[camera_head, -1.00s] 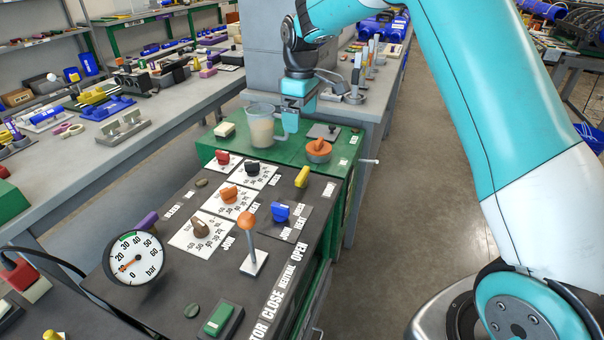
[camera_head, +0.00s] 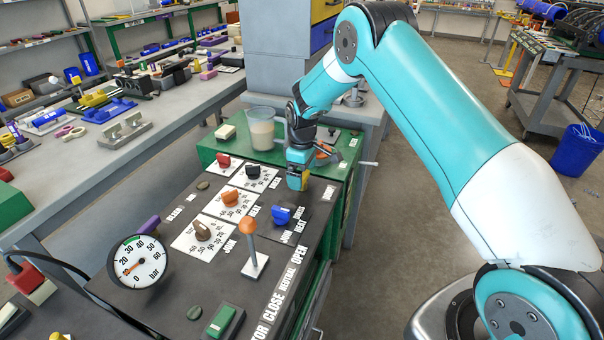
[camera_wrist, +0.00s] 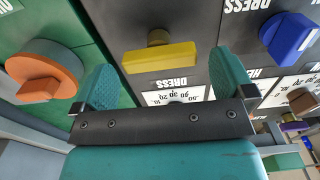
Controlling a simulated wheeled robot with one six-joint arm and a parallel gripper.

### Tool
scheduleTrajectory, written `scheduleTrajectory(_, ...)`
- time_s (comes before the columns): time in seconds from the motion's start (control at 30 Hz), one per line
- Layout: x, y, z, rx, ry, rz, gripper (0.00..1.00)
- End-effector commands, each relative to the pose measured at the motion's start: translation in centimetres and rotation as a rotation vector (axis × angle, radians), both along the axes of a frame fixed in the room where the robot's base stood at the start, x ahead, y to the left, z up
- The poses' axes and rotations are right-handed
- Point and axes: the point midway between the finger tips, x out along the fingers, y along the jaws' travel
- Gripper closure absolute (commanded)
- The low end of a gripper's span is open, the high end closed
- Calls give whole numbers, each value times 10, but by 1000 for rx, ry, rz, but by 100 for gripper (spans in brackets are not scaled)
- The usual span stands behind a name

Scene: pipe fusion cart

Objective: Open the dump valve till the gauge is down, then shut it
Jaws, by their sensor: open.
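The round white gauge (camera_head: 140,262) stands at the left front of the dark panel; its orange needle points to the lower left, near the low end of the scale. No legible label marks a dump valve. My gripper (camera_head: 298,182) is over the far right of the panel, at the yellow handle. In the wrist view the open fingers of my gripper (camera_wrist: 168,82) lie either side of the yellow handle (camera_wrist: 160,58), with clear gaps. Whether the handle is at fingertip depth cannot be told. A DRESS label sits beside it.
An orange round knob (camera_wrist: 45,70) sits on the green top beside the panel. A blue knob (camera_head: 282,215), an orange-topped lever (camera_head: 248,225) and several dial knobs share the panel. A beaker (camera_head: 261,130) stands behind.

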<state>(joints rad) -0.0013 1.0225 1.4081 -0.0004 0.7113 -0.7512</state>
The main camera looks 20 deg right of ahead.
Motion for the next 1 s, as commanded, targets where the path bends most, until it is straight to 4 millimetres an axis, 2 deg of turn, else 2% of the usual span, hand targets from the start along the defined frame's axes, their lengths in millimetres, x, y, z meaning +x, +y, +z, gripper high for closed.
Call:
scheduleTrajectory(0.2,0,-1,-14,0,-1,0,0)
scheduleTrajectory(0.47,0,-1,-15,0,-1,0,0)
scheduleTrajectory(0.6,0,-1,-15,1,-1,0,32)
scheduleTrajectory(0.67,0,-1,-15,0,0,0,44)
scheduleTrajectory(1.0,0,0,-15,1,1,-38,44)
